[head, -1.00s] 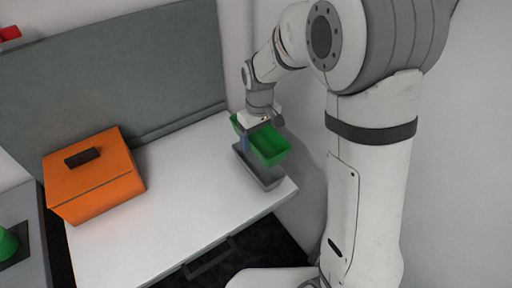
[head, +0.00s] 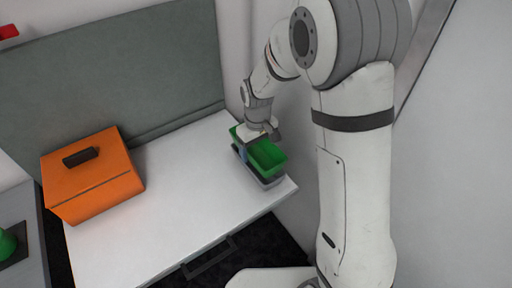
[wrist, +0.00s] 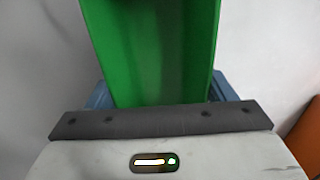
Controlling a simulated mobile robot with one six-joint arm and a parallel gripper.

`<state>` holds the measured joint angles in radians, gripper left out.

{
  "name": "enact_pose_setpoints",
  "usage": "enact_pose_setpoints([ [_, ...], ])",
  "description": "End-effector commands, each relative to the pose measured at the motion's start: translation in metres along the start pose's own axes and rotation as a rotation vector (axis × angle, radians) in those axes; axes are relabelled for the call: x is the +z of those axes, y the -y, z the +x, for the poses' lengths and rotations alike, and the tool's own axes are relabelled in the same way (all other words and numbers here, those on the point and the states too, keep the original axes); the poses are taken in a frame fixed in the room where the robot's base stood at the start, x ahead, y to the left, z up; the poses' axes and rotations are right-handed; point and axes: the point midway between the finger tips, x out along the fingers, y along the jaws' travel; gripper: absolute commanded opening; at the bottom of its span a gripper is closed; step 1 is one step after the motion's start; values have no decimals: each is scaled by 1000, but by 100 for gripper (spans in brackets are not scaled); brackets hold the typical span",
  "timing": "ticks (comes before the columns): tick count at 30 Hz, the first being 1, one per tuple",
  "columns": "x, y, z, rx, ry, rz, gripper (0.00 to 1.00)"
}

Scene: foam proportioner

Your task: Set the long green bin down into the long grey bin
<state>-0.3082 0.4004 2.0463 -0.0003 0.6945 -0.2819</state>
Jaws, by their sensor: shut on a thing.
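The long green bin (head: 266,157) is at the right end of the white table. My gripper (head: 246,152) is shut on its near-wall end and holds it. The green bin sits low over the long grey bin (head: 270,182), whose rim shows just below and around it. I cannot tell whether the green bin touches the grey bin's floor. In the wrist view the green bin (wrist: 150,50) fills the middle between my blue-grey fingers, and the grey bin is hidden there.
An orange box (head: 92,175) with a dark handle stands at the left of the white table (head: 185,205). The table's middle is clear. A grey panel (head: 110,70) rises behind. A green object (head: 7,243) is at the far left on another surface.

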Motion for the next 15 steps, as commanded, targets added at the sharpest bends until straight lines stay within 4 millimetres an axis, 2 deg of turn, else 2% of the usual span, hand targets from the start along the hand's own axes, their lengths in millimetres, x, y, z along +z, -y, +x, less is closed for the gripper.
enact_pose_setpoints([
  [4, 0, 0, 2, 0, 0, 0, 51],
  [5, 0, 0, 2, 0, 0, -1, 78],
  [12, 0, 0, 2, 0, 0, -1, 97],
  [15, 0, 1, 2, 0, 0, -1, 98],
])
